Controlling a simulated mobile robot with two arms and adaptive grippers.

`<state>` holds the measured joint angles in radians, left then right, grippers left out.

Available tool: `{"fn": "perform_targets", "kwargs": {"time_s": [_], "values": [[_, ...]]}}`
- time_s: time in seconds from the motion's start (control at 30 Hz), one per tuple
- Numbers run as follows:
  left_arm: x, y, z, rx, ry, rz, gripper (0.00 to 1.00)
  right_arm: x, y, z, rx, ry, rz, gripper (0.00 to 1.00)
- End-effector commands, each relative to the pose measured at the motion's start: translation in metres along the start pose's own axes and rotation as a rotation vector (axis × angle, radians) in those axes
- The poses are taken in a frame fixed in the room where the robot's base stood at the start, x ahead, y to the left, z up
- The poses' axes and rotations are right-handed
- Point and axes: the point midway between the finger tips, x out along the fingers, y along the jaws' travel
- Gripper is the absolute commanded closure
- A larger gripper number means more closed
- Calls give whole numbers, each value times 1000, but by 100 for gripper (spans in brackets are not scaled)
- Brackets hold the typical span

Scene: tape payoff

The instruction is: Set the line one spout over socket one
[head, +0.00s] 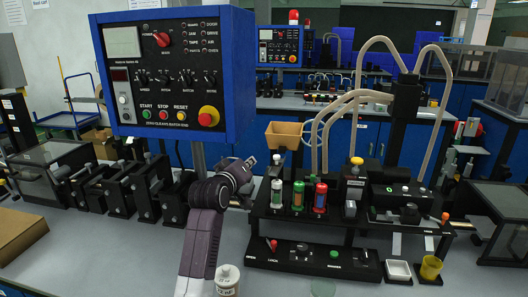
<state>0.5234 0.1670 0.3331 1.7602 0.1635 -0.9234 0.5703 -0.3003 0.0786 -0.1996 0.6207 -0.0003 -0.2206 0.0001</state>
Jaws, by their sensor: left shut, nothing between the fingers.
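My left gripper (247,164) is at the end of the purple-grey arm, shut and empty, left of the black fixture and below the blue control box. The black fixture (345,226) stands on the bench and holds small cylinders, among them a green one (298,196) and a red one (320,198). Beige hoses (352,97) arch from a black post (402,115) behind it, and some come down behind the fixture. I cannot tell which hose end is the line one spout or which hole is socket one. My right gripper is not in view.
The blue control box (171,75) hangs at upper left. A tan bin (285,135) is behind the fixture. A white bottle (227,280) stands at the front, and a white dish (398,271) and yellow cup (431,267) at right front. The bench at left front (110,255) is clear.

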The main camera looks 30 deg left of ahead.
Motion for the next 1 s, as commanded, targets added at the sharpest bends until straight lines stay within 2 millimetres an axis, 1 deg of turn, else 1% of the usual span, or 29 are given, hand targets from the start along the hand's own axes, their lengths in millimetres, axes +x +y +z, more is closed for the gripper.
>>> {"fn": "perform_targets", "kwargs": {"time_s": [0.03, 0.1, 0.2, 0.4, 0.5, 0.57, 0.67, 0.77, 0.87, 1.0], "values": [[-8, -11, -5, -61, -23, 23, 100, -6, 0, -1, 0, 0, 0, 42], [-20, -19, -9, -164, -62, 72, 100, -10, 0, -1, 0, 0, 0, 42], [-41, -24, -16, -302, -122, 143, 100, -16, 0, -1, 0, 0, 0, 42], [-82, -16, -33, -516, -233, 261, 100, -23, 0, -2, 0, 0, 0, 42], [-95, -9, -38, -576, -272, 297, 100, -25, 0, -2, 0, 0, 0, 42], [-100, -7, -39, -598, -287, 309, 100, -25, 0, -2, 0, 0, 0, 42], [-100, -4, -40, -616, -298, 319, 100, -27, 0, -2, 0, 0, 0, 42], [-91, 1, -39, -620, -299, 321, 100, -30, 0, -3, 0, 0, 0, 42], [-76, 9, -37, -620, -298, 322, 100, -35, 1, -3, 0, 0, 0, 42], [-48, 21, -32, -620, -298, 321, 100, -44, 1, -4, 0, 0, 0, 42]]}}
